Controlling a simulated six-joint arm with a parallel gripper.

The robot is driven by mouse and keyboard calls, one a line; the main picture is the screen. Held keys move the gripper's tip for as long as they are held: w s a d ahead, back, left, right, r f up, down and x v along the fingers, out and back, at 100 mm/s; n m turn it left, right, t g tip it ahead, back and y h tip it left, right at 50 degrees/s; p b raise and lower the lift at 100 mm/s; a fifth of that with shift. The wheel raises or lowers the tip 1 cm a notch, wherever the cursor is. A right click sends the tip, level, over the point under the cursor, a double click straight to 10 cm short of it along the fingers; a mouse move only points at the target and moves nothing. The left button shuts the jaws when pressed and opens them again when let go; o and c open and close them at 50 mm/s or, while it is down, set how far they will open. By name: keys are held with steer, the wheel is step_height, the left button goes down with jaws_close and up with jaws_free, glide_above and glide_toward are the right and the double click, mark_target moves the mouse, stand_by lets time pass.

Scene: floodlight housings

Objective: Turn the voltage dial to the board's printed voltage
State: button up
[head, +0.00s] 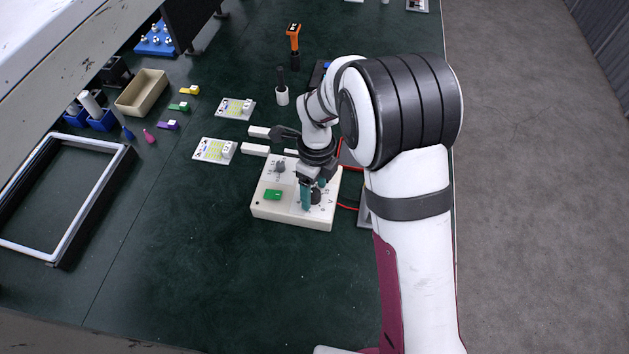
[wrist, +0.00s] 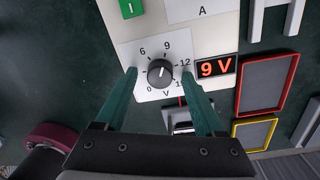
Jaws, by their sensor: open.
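The voltage dial (wrist: 160,72) is a black round knob on a pale panel, marked V with a scale from 0 past 6, 9 and 12. Its light pointer line appears to lie near the 9. A display (wrist: 216,67) beside it reads 9 V in orange. My gripper (wrist: 160,74) is open, its teal fingers on either side of the dial; contact cannot be told. In the head view my gripper (head: 313,193) is over the cream supply box (head: 289,212). Two white boards (head: 214,150) (head: 235,107) lie left of it; their print is too small to read.
A green switch (head: 272,195) and a second knob (head: 280,166) are on the box. A red-edged tray (wrist: 240,92) and a yellow-edged tray (wrist: 235,138) lie beside it. A large frame (head: 107,190) lies at left. The front table is clear.

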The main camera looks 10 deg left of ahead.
mark_target(317, 190)
step_height(317, 190, up, 16)
steer(key=shift+w+d+f, duration=0.15)
steer(key=shift+w, duration=0.25)
steer(key=s+d+n, duration=0.7)
steer(key=s+n, duration=0.1)
steer(key=s, duration=0.4)
steer(key=s+d+n+y, duration=0.1)
steer(key=s+d+n, duration=0.6)
steer(key=s, duration=0.4)
steer(key=shift+s+d+n+y, duration=0.3)
steer(key=shift+s+d+n, duration=0.1)
steer(key=shift+n, duration=0.2)
